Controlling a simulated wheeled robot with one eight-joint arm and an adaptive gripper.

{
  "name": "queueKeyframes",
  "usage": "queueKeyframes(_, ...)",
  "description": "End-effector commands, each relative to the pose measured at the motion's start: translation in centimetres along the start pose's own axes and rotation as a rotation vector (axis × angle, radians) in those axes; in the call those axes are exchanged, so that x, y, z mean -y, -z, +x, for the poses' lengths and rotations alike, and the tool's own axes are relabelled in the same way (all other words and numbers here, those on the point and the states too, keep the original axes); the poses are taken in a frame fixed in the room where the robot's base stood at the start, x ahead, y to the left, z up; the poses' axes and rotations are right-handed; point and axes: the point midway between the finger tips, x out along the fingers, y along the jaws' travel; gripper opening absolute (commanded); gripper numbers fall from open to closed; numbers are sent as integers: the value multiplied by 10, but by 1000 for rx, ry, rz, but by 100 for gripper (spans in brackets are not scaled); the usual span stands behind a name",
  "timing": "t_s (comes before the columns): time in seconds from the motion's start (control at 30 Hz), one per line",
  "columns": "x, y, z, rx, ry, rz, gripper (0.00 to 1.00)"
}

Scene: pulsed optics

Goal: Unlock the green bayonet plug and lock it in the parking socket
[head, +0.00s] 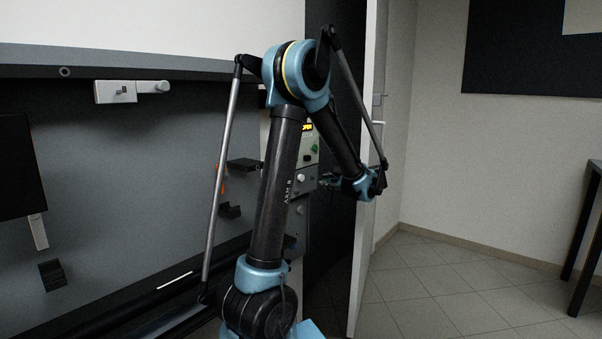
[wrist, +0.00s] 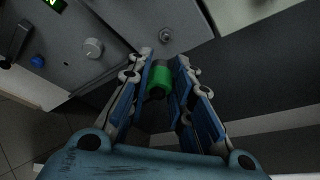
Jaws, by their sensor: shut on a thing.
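The green bayonet plug (wrist: 162,80) is a short green cylinder in the wrist view, with a dark part at each end. My gripper (wrist: 163,72) is shut on it, with blue-padded fingers on its left and right sides. A small round metal socket (wrist: 165,36) sits on the grey panel beyond the plug's far end. I cannot tell whether the plug touches the panel or any socket. In the head view my gripper (head: 329,181) is small and dark in front of the equipment, and the held plug cannot be made out.
The head view shows the lit display (head: 307,127) too. A pale door edge (head: 367,220) stands close by my wrist. Open tiled floor (head: 430,290) lies right.

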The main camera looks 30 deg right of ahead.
Motion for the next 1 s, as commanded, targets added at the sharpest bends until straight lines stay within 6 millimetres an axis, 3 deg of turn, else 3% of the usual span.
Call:
queueKeyframes(0.5,-90,-28,-28,1,-171,420,0)
queueKeyframes(1.0,-97,-31,-29,-3,-186,454,0)
